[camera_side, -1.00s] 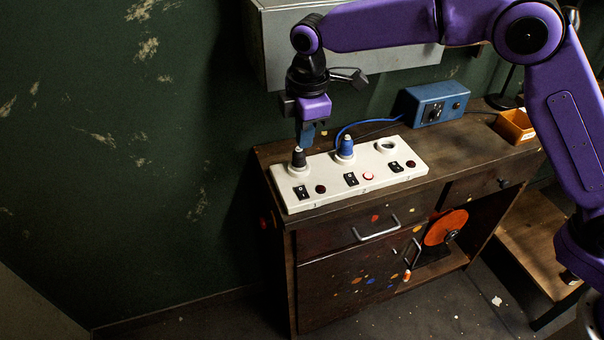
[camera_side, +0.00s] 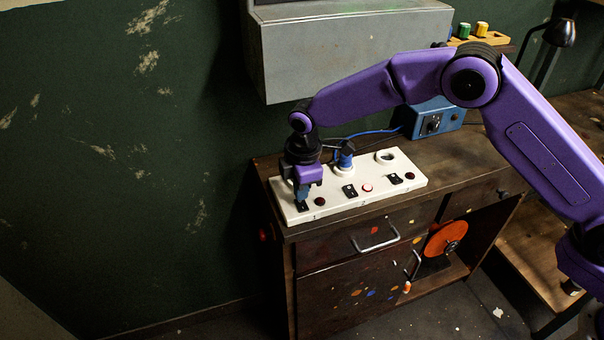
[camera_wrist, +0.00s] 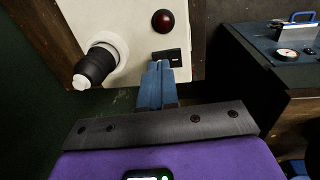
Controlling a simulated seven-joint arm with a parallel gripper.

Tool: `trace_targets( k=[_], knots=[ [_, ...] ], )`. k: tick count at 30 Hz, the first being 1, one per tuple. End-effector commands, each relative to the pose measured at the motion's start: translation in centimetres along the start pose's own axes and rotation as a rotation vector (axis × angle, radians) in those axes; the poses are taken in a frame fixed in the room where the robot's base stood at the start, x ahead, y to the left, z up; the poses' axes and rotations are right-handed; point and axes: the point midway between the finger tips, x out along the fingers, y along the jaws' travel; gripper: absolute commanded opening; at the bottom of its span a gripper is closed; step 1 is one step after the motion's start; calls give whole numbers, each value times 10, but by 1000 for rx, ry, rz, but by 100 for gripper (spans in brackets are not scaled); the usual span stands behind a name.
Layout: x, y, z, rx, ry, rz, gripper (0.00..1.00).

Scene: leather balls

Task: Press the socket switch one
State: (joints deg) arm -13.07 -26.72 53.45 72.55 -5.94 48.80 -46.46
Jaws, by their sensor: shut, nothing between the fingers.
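The white socket strip (camera_side: 335,203) lies on the wooden cabinet. My gripper (camera_side: 302,199) is shut and empty, pointing down at the strip's left end, its tips at the first black switch (camera_side: 302,207). In the wrist view, the blue fingertips (camera_wrist: 161,66) are together at the near edge of that switch (camera_wrist: 168,56); I cannot tell whether they press it. A dark red lamp (camera_wrist: 163,21) is beside the switch and looks unlit. A black plug (camera_wrist: 96,66) sits in the first socket. The middle switch (camera_side: 350,191) has a lit red lamp (camera_side: 366,187) beside it.
A blue plug (camera_side: 345,158) with a blue cable stands in the middle socket. The right socket (camera_side: 386,157) is empty. A blue box (camera_side: 436,118) stands behind the strip. A grey metal cabinet (camera_side: 350,50) hangs on the wall above.

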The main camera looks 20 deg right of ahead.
Motion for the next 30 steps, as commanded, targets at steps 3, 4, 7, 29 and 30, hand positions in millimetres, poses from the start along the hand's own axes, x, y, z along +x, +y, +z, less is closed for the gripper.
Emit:
trace_targets(
  k=[3,4,7,29,30],
  knots=[
    [10,0,0,0,0,0,0],
    [11,0,0,0,0,0,0],
    [14,0,0,0,0,0,0],
    [23,0,0,-2,-2,-3,0],
    [23,-1,0,-2,-2,-3,0]
  ],
)
